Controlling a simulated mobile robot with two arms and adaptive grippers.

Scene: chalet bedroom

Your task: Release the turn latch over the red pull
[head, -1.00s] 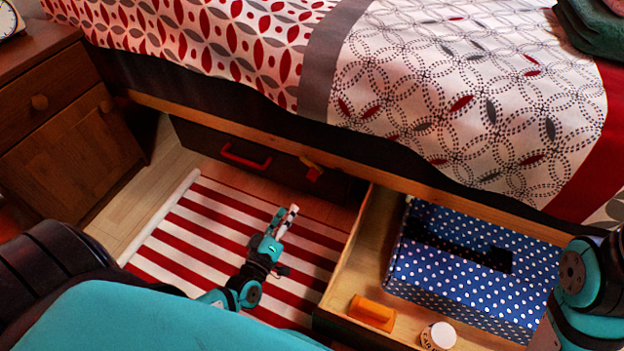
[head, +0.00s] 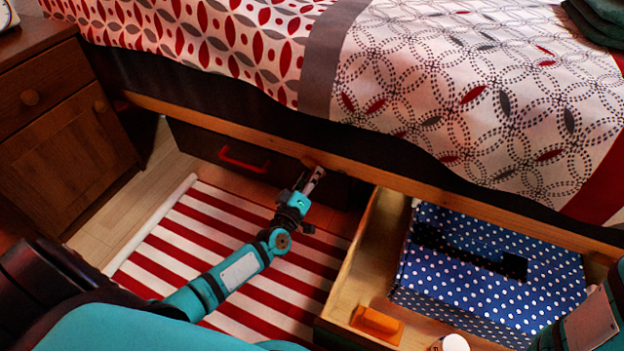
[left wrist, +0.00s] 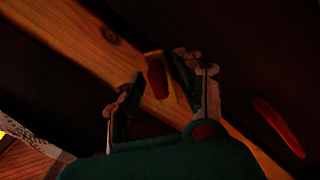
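The red pull (head: 244,158) is on the front of a closed dark drawer (head: 205,143) under the bed; it also shows in the left wrist view (left wrist: 278,125). The turn latch (left wrist: 157,80) has a red face with a wooden edge and lies against the wooden bed rail (left wrist: 75,35). In the head view my left gripper (head: 314,181) mostly hides the latch. In the left wrist view my left gripper (left wrist: 160,78) is open, with one finger on each side of the latch; contact cannot be told. My right gripper is out of view.
An open drawer (head: 346,285) to the right holds a blue dotted box (head: 440,297), an orange block (head: 378,325) and a white-lidded jar (head: 455,343). A wooden nightstand (head: 60,140) stands at the left. A red-striped rug (head: 190,245) covers the floor before the closed drawer.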

